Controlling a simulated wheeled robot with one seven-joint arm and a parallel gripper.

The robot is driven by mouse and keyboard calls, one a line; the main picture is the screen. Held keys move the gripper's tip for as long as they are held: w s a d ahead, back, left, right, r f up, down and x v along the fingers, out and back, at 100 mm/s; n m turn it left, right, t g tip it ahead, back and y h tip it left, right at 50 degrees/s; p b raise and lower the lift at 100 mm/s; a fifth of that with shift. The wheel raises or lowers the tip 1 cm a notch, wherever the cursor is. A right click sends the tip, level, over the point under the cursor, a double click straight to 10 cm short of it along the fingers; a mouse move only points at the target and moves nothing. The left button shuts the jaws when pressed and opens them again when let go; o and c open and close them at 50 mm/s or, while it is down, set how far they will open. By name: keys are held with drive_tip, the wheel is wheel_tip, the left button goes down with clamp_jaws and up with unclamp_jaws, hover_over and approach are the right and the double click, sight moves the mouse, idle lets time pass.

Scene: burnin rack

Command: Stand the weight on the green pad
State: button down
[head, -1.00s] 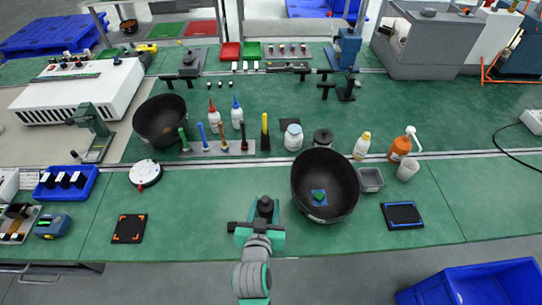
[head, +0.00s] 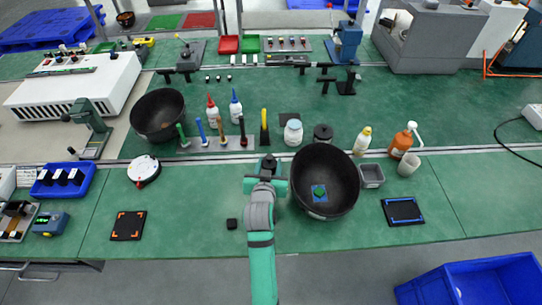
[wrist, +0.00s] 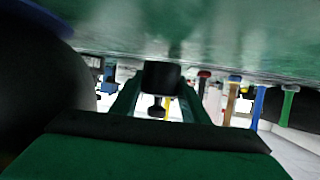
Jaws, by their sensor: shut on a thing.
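The weight is a dark cylinder with a small knob (wrist: 160,77), seen between the fingers in the wrist view. In the head view its dark top (head: 268,164) shows just beyond the fingers. My gripper (head: 266,180) is shut on it, left of the large black bowl (head: 345,165). I cannot tell its exact height over the green table. A flat green piece (head: 250,45) lies beside a red one at the back. A small green patch on a blue square (head: 319,193) shows inside the bowl. I cannot tell which is the green pad.
Beyond my gripper are a rack of upright tools (head: 215,146), bottles and a white jar (head: 293,133). A black mat with orange corners (head: 127,226) lies left, a blue-edged one (head: 402,211) right.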

sight(271, 156)
drive_tip(key=shift+w+d+r, duration=0.15)
drive_tip(key=shift+w, duration=0.75)
drive_tip(key=w, duration=0.3)
drive_tip(key=shift+w+d, duration=0.15)
drive_tip(key=shift+d, duration=0.15)
drive_tip(key=shift+f, duration=0.75)
drive_tip(key=shift+a, duration=0.1)
drive_tip(key=shift+f, duration=0.1)
drive_tip(key=c, duration=1.5)
unclamp_jaws()
drive_tip(key=shift+d+f, duration=0.2)
drive_tip(key=o, duration=0.5)
drive_tip(key=shift+s, duration=0.2)
drive_tip(key=shift+a, duration=0.1)
